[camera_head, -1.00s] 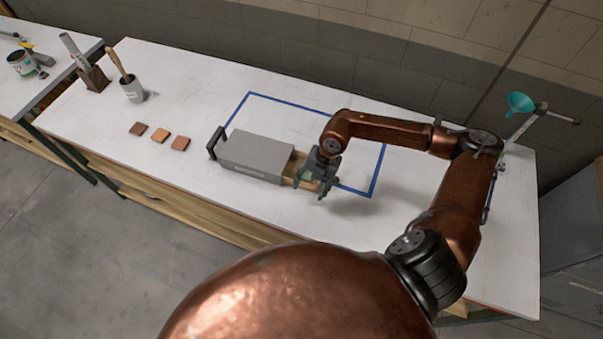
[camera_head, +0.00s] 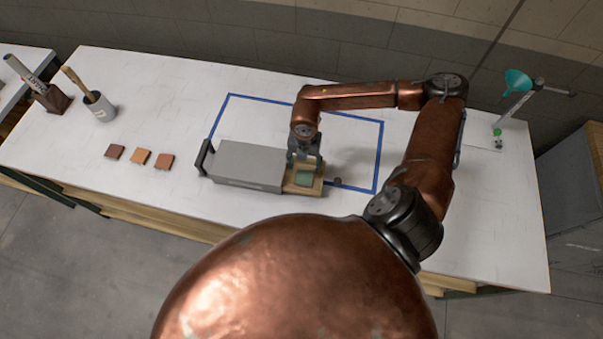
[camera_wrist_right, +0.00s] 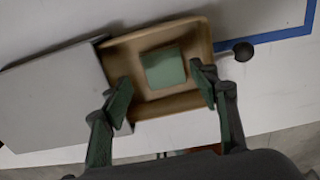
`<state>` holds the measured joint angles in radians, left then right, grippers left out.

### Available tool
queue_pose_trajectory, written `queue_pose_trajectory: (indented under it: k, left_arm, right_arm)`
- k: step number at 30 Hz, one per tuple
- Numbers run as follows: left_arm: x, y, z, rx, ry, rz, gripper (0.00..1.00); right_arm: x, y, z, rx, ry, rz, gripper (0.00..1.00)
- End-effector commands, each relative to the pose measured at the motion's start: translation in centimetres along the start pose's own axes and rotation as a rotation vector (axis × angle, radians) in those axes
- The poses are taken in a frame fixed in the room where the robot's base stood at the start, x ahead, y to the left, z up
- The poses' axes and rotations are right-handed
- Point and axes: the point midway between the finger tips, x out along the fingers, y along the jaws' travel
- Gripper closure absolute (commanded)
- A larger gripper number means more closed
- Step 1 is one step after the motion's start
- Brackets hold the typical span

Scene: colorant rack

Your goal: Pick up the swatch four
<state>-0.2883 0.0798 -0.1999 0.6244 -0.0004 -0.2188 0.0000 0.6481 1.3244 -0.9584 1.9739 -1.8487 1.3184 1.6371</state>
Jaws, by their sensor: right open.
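A green square swatch (camera_head: 304,177) lies flat inside the open wooden drawer (camera_head: 318,187) of a grey box (camera_head: 250,166); I take it to be swatch four, though no number shows. In the right wrist view the green swatch (camera_wrist_right: 163,68) sits in the drawer (camera_wrist_right: 197,33), between and a little beyond the fingertips. My right gripper (camera_head: 304,163) is over the drawer, open and empty, its fingers (camera_wrist_right: 164,92) spread to either side. Whether the fingertips are below the drawer's rim I cannot tell. My left gripper is not in view.
Three brownish-orange swatches (camera_head: 140,156) lie in a row left of the box. The drawer's dark knob (camera_wrist_right: 243,51) sticks out at its front. Blue tape (camera_head: 377,160) outlines an area around the box's back and right. A brush cup (camera_head: 100,107) stands at the left.

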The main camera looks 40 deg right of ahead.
Motion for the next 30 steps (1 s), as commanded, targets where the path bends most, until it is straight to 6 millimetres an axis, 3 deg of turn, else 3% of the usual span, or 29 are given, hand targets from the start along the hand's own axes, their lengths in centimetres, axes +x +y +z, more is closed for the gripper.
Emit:
queue_pose_trajectory:
  k: [4, 8, 14, 18, 22, 30]
  left_arm:
    - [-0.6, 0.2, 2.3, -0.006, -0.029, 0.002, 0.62]
    - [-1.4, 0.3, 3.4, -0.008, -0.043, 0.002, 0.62]
    - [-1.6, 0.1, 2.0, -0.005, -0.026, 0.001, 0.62]
    - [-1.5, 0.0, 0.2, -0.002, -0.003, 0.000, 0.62]
    - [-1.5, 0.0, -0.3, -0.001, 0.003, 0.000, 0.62]
    - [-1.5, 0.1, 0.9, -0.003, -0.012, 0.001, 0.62]
  right_arm:
    - [1.4, 0.0, -0.2, -0.002, 0.002, 0.000, 0.45]
    - [3.2, -0.2, -0.6, -0.002, 0.002, -0.001, 0.45]
    - [5.6, -0.4, -0.6, 0.001, 0.001, 0.000, 0.45]
    - [6.0, -0.4, -0.6, 0.001, 0.001, 0.002, 0.45]
    - [6.0, -0.4, -0.6, 0.001, 0.001, 0.002, 0.45]
    - [5.9, -0.4, -0.6, 0.001, 0.001, 0.002, 0.64]
